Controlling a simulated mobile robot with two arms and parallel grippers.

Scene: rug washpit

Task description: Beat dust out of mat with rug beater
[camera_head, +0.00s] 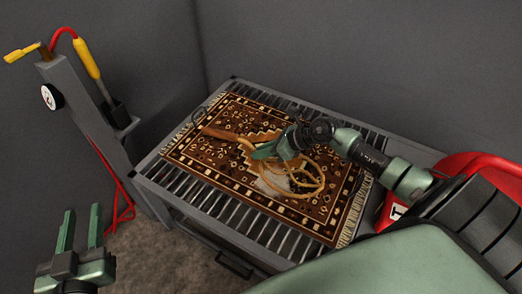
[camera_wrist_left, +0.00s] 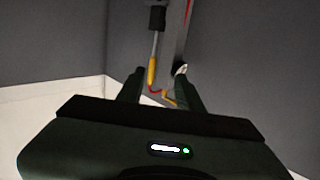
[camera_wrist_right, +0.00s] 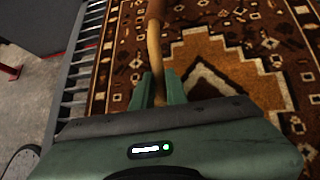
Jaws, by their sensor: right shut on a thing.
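The brown patterned mat (camera_head: 200,156) lies flat on a grey slatted table (camera_head: 150,180). A pale dusty patch (camera_head: 268,186) shows on the mat near its middle. The rug beater (camera_head: 318,178) has a looped tan head over the mat's right part and a brown handle pointing left. My right gripper (camera_head: 262,152) is over the mat, shut on the beater's handle; the right wrist view shows the handle (camera_wrist_right: 154,50) between its fingers. Whether the head touches the mat I cannot tell. My left gripper (camera_head: 80,230) is open and empty, left of the table.
A grey post (camera_head: 85,125) with a yellow-handled wand (camera_head: 88,60) and red hose stands at the left. A red container (camera_head: 480,165) is right of the table. Grey walls close off the back. Bare floor (camera_head: 165,262) lies in front of the table.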

